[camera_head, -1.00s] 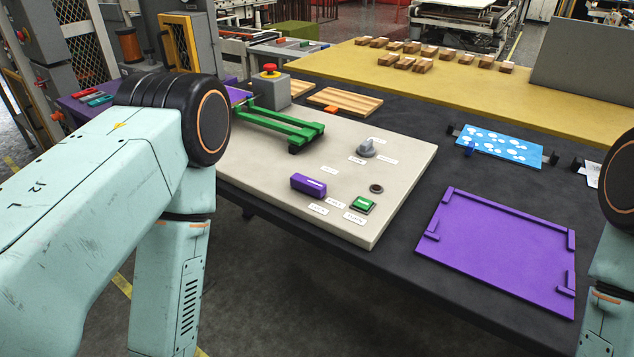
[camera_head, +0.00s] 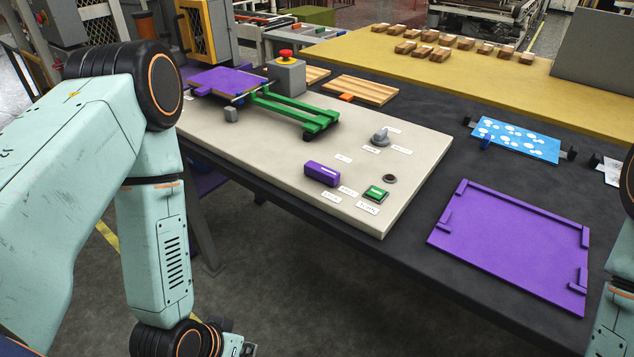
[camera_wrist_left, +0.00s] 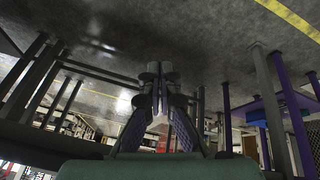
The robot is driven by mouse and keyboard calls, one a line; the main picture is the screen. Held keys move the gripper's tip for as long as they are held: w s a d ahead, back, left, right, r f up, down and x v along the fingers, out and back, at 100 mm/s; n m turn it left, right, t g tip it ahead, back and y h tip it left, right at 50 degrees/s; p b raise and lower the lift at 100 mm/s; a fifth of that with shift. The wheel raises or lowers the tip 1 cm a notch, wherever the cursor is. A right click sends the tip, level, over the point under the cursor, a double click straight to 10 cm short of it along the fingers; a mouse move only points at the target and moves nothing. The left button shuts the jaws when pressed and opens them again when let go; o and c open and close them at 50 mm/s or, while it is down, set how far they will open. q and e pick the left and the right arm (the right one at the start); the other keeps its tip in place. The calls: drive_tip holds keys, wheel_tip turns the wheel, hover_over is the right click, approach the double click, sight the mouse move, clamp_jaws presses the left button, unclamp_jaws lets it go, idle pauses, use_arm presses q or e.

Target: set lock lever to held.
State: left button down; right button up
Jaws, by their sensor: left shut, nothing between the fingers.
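The pale panel (camera_head: 240,143) on the dark table carries the controls. A purple bar-shaped block (camera_head: 321,174) lies near its front edge, with small white labels beside it. A grey knob (camera_head: 380,137) with labels around it stands farther back. The label text is too small to read, and I cannot tell which of these is the lock lever. My left gripper (camera_wrist_left: 157,78) is shut and empty in the left wrist view, pointing over the floor. In the head view only part of it shows at the bottom edge, below and in front of the table, apart from the panel. My right gripper is out of view.
A green button (camera_head: 375,193) and a dark round fitting (camera_head: 390,178) sit near the purple block. A green frame (camera_head: 295,112) and a red-topped stop button (camera_head: 286,60) stand farther back. A purple tray (camera_head: 515,245) lies at the right. Floor is clear before the table.

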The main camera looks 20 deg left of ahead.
sight(325, 179)
use_arm(q)
drive_tip(key=w+r+m+t+h, duration=0.4)
drive_tip(key=w+r+t, duration=0.8)
drive_tip(key=r, duration=0.6)
drive_tip(key=shift+r+x, duration=0.3)
drive_tip(key=shift+x, duration=1.05)
drive_tip(key=shift+w, duration=0.1)
drive_tip(key=b+x, duration=0.1)
drive_tip(key=x, duration=1.3)
